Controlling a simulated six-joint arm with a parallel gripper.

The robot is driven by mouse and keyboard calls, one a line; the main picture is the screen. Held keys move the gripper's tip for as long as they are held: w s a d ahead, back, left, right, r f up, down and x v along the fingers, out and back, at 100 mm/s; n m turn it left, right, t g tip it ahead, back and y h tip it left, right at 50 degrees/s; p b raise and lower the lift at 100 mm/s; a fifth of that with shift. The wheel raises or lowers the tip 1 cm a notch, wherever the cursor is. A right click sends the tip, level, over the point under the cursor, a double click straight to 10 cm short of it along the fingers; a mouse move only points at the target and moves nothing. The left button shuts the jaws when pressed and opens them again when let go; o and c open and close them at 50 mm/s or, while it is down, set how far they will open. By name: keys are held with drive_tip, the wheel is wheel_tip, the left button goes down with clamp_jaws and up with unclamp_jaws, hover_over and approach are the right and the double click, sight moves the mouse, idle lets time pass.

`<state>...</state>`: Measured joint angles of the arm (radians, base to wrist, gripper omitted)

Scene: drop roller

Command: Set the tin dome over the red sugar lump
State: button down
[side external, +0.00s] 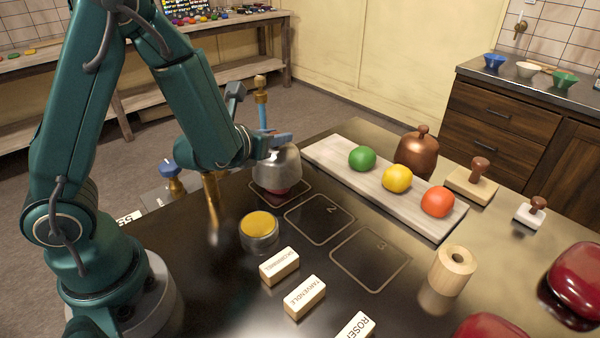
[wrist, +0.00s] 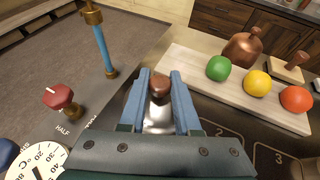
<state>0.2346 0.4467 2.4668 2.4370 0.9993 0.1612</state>
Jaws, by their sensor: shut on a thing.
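The tin dome (side external: 277,166) is a shiny silver cover with a brown knob. My gripper (side external: 273,140) is shut on the knob and holds the dome upright over the outlined square at the left of the row. In the wrist view the knob (wrist: 160,86) sits between my blue fingers (wrist: 160,78), with the dome's metal below it. A dark red patch (side external: 277,191) shows just under the dome's rim; I cannot tell whether it is the red sugar lump or a reflection. Whether the rim touches the table is unclear.
A pale board (side external: 330,160) bears green (side external: 362,158), yellow (side external: 397,178) and orange-red (side external: 438,201) lumps. A copper dome (side external: 417,152) stands behind it. A yellow-topped jar (side external: 259,230) stands in front of my gripper. Squares 2 (side external: 320,219) and 3 (side external: 370,259) are empty.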

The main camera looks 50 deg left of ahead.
sight(276, 150)
drive_tip(key=shift+f, duration=1.75)
drive_tip(key=c, duration=0.5)
unclamp_jaws()
drive_tip(key=shift+c, duration=0.2)
drive_tip(key=shift+r, duration=0.1)
